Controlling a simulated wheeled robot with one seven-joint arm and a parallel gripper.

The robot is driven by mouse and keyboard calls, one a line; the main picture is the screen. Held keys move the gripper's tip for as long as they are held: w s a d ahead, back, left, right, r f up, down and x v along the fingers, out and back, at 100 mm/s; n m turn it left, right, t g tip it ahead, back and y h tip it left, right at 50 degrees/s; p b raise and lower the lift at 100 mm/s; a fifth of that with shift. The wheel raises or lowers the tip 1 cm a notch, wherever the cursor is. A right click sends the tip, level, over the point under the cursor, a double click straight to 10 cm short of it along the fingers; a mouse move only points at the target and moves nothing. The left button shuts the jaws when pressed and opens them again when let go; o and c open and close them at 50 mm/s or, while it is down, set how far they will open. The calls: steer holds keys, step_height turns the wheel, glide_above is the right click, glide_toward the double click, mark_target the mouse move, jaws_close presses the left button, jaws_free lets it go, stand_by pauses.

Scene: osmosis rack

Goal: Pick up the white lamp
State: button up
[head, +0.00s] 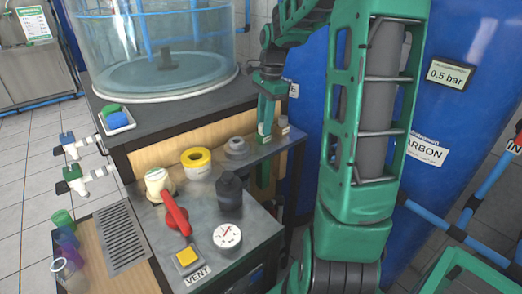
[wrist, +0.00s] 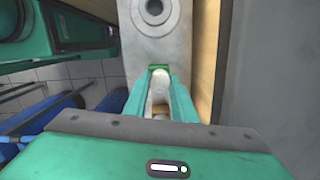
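The white lamp (wrist: 160,88) looks like a small pale rounded piece in the wrist view, and it lies between my two fingers. My gripper (wrist: 160,78) points down at the grey shelf with its fingers apart, one on each side of the white piece. I cannot make out clear contact. A small green piece (wrist: 158,68) shows just beyond the fingertips. In the head view my gripper (head: 267,118) is low over the back right end of the grey worktop, where small pale-and-green pieces stand. The fingers partly hide the lamp there.
A grey ringed fitting (head: 237,147) stands left of my gripper. A blue tank (head: 306,85) rises close behind.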

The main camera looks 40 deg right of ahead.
steer(key=shift+r, duration=0.15)
step_height(320, 180, up, 28)
steer(key=shift+w+f, duration=0.1)
steer(key=shift+w, duration=0.05)
stand_by(1.8)
steer(key=shift+w+a+f, duration=0.1)
steer(key=shift+a+f, duration=0.8)
steer(key=shift+a, duration=0.85)
steer(key=shift+s+a+f, duration=0.1)
steer(key=shift+a+f, duration=0.8)
steer(key=shift+a, duration=0.8)
steer(key=shift+w+a+f, duration=0.1)
steer(key=shift+a+f, duration=0.8)
steer(key=shift+a, duration=0.85)
steer(key=shift+s, duration=0.3)
steer(key=shift+a, duration=0.1)
